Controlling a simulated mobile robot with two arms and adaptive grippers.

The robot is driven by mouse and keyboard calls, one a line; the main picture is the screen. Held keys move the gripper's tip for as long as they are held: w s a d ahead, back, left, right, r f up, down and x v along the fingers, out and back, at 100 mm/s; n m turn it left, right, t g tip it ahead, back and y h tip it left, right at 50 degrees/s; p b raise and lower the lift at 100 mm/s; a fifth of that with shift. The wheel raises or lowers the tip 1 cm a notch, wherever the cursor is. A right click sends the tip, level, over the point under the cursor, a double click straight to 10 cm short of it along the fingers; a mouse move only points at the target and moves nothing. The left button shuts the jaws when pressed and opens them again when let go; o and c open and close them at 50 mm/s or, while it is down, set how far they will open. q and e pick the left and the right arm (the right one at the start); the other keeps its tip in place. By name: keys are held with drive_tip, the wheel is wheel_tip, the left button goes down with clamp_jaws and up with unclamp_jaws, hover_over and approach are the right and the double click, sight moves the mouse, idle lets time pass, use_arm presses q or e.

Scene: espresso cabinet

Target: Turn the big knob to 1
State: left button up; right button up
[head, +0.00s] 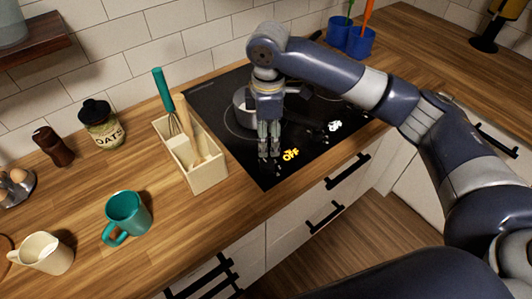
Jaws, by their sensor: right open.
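My right gripper (269,156) points down over the front edge area of the black cooktop (215,100). Its fingers are open, with only a narrow gap between them from this angle. A yellow "OFF" label (291,155) glows on the cooktop just right of the fingertips. A smaller white label (334,126) glows farther right. I cannot make out the big knob itself; the fingers may cover it. I cannot tell whether the fingers touch anything. My left gripper is not in view.
A pot (242,108) stands on the cooktop behind my gripper. A wooden utensil box (205,175) with a teal whisk stands close left. A teal mug (127,215), a cream pitcher (45,253) and an oats jar (102,128) stand farther left. Blue cups (358,43) stand behind.

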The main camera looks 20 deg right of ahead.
drive_tip(key=p, duration=0.1)
hover_over(268, 163)
wheel_tip(268, 163, down, 5)
drive_tip(key=shift+r, duration=0.1)
wheel_tip(268, 163, down, 3)
drive_tip(key=shift+w+r, duration=0.1)
drive_tip(key=shift+f+p, duration=0.3)
drive_tip(key=shift+f, duration=0.6)
drive_tip(key=c, duration=1.1)
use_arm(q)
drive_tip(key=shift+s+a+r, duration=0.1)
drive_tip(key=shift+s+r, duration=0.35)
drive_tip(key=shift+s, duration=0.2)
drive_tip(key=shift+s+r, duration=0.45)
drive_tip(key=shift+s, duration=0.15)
use_arm(e)
drive_tip(key=shift+o, duration=0.2)
